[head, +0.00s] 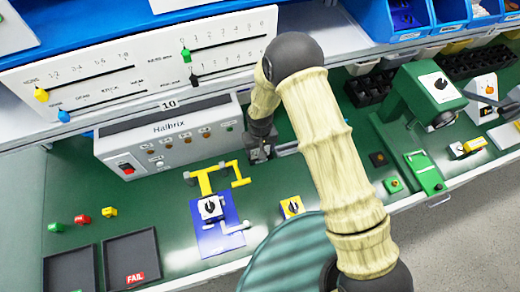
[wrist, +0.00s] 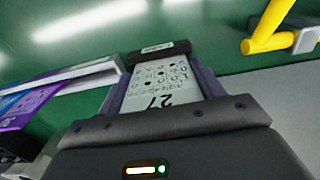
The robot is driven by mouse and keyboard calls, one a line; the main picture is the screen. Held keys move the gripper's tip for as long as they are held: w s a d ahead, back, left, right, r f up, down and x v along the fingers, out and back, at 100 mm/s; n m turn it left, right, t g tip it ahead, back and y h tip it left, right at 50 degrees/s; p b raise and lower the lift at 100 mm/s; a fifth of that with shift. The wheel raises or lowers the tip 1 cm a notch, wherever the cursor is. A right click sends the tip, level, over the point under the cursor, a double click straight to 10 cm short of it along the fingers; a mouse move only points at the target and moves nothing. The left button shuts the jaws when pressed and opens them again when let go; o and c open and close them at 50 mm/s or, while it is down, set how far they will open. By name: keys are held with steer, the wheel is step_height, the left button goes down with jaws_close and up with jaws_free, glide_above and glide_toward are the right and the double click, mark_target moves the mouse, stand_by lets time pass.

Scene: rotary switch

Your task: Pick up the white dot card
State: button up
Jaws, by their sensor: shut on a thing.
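The white dot card (wrist: 158,84) shows in the wrist view, with rows of dark dots and rings and the number 27 on its face. My gripper (wrist: 162,76) is shut on it, with one finger along each side edge. A dark bar with a small white label (wrist: 158,52) lies across the card's far end; I cannot tell if the card touches it. In the head view my gripper (head: 260,153) is low over the green bench, right of the grey Halbrix box. The card cannot be made out there, as my arm and gripper cover it.
The grey Halbrix box (head: 172,140) stands left of my gripper. A yellow fixture (head: 205,180) with a rotary switch on a blue mat (head: 222,238) is front left. A green machine (head: 425,95) stands to the right. Dark trays (head: 130,262) are at the front left.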

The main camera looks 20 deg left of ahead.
step_height(320, 180, up, 9)
steer(key=shift+r+b, duration=0.1)
steer(key=shift+b, duration=1.1)
steer(key=shift+r, duration=0.1)
steer(key=shift+r, duration=0.5)
step_height(320, 180, up, 6)
steer(key=p, duration=0.3)
steer(key=w+d+f+m+b, duration=0.1)
steer(key=d+f, duration=0.4)
steer(key=d, duration=0.6)
steer(key=w+d+f+m+b, duration=0.1)
steer(key=w+d+f+m, duration=0.3)
steer(key=d, duration=0.7)
steer(key=w+d+f+m+b, duration=0.1)
steer(key=w+d+f+m, duration=0.2)
steer(key=d+f, duration=0.3)
steer(key=shift+w+d+f, duration=0.1)
steer(key=shift+w+d, duration=0.15)
steer(key=shift+d, duration=0.7)
steer(key=shift+w+d+f, duration=0.1)
steer(key=shift+w+d, duration=0.1)
steer(key=shift+d, duration=0.7)
steer(key=shift+w+d+f, duration=0.1)
steer(key=shift+w+d, duration=0.15)
steer(key=shift+d, duration=0.7)
